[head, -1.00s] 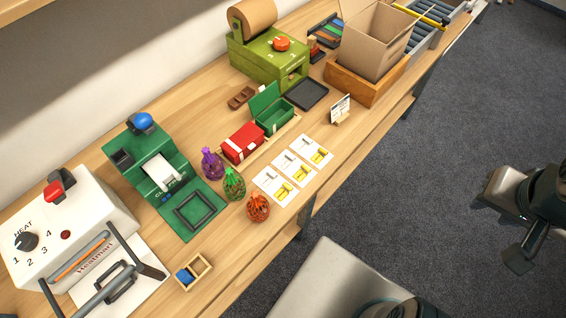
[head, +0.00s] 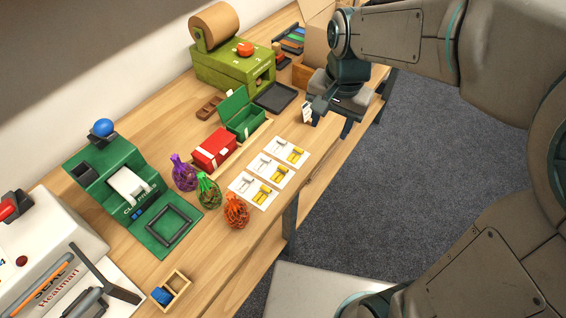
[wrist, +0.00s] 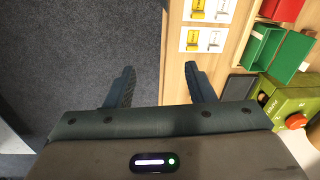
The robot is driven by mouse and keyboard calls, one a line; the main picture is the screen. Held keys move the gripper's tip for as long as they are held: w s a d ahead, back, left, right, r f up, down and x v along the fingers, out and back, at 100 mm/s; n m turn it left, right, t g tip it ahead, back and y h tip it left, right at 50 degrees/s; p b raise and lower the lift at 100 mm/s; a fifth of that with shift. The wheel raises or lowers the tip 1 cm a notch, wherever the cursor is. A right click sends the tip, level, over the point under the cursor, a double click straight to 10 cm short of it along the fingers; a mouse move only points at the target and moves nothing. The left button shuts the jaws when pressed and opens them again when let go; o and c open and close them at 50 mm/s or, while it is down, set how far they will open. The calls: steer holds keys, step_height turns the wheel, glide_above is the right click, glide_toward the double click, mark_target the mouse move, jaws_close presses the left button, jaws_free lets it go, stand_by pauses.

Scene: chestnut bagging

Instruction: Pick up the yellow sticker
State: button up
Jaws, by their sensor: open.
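Yellow stickers show on three white cards lying in a row on the table. In the head view one is on the far card (head: 296,155), one on the middle card (head: 277,173) and one on the near card (head: 262,195). Each card also bears a whitish sticker beside the yellow one. Two yellow stickers show in the wrist view, the nearer one (wrist: 194,40) just beyond my right finger. My gripper (head: 330,118) is open and empty, above the table's front edge, beyond the far card. In the wrist view my gripper (wrist: 159,73) straddles floor and table edge.
A small sign (head: 307,112) stands close to my gripper. Behind the cards are a red box (head: 213,149) and an open green box (head: 244,121). Three net bags, purple (head: 183,173), green (head: 208,191) and orange (head: 236,211), stand to the left. A green machine (head: 231,68) is at the back.

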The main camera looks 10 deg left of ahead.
steer(key=w+a+f+m+g+b, duration=0.1)
steer(key=a+f+b, duration=0.2)
steer(key=a+f, duration=0.65)
glide_above(282, 171)
steer(key=shift+m+h, duration=0.3)
steer(key=shift+h, duration=0.1)
steer(key=f, duration=0.6)
steer(key=shift+s, duration=0.35)
steer(key=shift+w+f+p, duration=0.15)
steer(key=shift+f, duration=1.3)
steer(key=shift+w+f+p, duration=0.15)
steer(key=shift+f, duration=1.3)
jaws_close()
